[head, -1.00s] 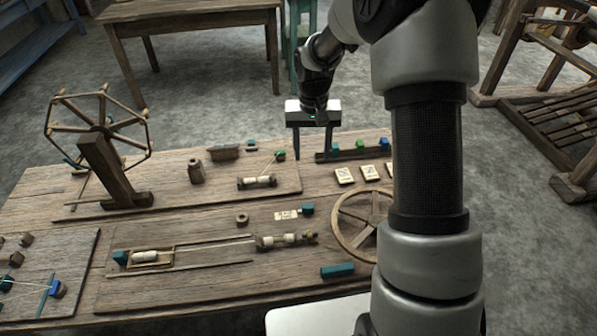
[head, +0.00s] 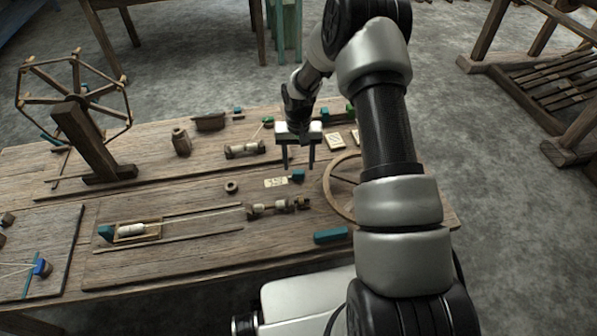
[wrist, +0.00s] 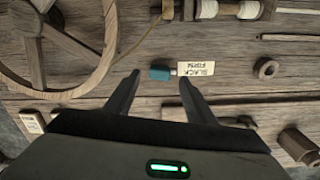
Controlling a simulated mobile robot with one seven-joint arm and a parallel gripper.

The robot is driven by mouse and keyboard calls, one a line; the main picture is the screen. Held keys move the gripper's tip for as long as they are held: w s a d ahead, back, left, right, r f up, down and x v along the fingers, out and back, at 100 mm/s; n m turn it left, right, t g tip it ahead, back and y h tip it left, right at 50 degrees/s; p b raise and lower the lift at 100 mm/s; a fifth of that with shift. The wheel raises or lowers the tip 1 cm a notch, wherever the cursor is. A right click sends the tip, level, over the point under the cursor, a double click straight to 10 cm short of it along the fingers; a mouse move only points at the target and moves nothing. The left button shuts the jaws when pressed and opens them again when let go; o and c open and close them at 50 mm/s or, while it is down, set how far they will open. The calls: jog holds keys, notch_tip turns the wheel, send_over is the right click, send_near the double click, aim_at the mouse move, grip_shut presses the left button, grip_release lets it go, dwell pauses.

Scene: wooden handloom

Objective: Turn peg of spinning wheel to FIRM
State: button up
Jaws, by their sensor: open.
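The peg is a small teal block on a light stem (head: 298,175), next to a cream label (head: 276,183) on the spinning wheel's board. In the wrist view the teal peg (wrist: 161,73) lies between and beyond my fingertips, with its stem toward the label (wrist: 198,67), which reads "SLACK" and "FIRM". My gripper (head: 299,168) is open and empty, above the board close to the peg; it also shows in the wrist view (wrist: 159,78). The spoked drive wheel (head: 345,185) is partly hidden behind my arm. The spindle with its bobbin (head: 272,208) lies in front of the label.
A teal block (head: 331,235) lies near the front edge. A wooden ring (head: 231,187) sits left of the label. Behind are a bobbin holder (head: 245,150) and a small wooden pot (head: 181,142). A spoked reel (head: 75,95) stands at left.

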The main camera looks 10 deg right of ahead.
aim_at(299, 172)
jog(key=shift+f, duration=1.95)
jog(key=c, duration=1)
jog(key=shift+b, duration=0.3)
jog(key=shift+c, duration=0.2)
jog(key=shift+d+n, duration=0.1)
jog(key=shift+n, duration=2.8)
jog(key=o, duration=1)
